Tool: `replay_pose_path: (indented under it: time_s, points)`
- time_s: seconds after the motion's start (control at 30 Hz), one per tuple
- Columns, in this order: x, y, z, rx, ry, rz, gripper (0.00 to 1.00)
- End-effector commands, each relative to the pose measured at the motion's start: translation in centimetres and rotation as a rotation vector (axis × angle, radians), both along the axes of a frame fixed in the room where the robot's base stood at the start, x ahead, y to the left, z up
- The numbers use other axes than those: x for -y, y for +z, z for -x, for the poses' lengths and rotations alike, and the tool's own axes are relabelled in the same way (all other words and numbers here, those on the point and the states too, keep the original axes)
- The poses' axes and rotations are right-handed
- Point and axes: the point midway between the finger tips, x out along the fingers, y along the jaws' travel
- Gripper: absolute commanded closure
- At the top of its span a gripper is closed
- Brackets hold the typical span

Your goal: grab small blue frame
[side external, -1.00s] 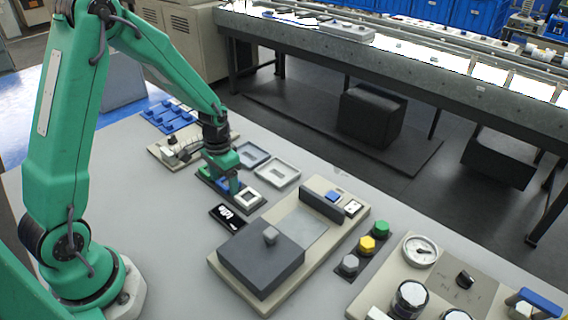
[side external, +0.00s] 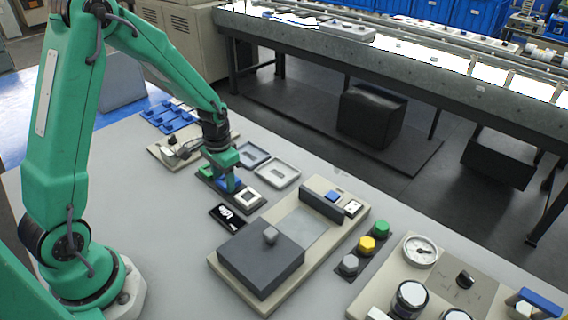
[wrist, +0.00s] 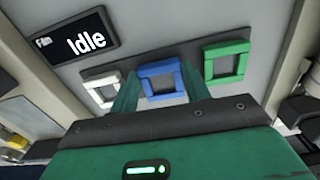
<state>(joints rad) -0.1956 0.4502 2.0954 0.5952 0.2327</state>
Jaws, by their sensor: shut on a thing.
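The small blue frame (wrist: 160,68) is a square ring in the middle of a dark strip, between the two fingers of my gripper (wrist: 160,88) in the wrist view. The fingers are shut on it from both sides. In the side view, my gripper (side external: 226,182) is low over the strip, and the blue frame (side external: 232,184) shows partly behind a finger. I cannot tell any gap between the frame and the strip.
A white frame (wrist: 103,89) and a green frame (wrist: 227,61) sit close on either side along the strip. A black "Idle" display (wrist: 76,37) lies nearby. A beige machine with a dark block (side external: 262,258) stands in front.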

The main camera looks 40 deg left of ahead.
Motion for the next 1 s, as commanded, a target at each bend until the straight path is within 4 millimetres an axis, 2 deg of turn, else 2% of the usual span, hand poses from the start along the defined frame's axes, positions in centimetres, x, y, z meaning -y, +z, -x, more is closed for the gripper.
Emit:
replay_pose_path:
  time_s: [0.3,0.7,1.0]
  points:
    - [0.0,3.7,-0.1,0.005,0.000,-0.001,0.75]
    - [7.0,7.8,2.5,0.002,-0.007,0.000,0.75]
    - [10.3,9.9,3.7,0.001,-0.003,0.000,0.75]
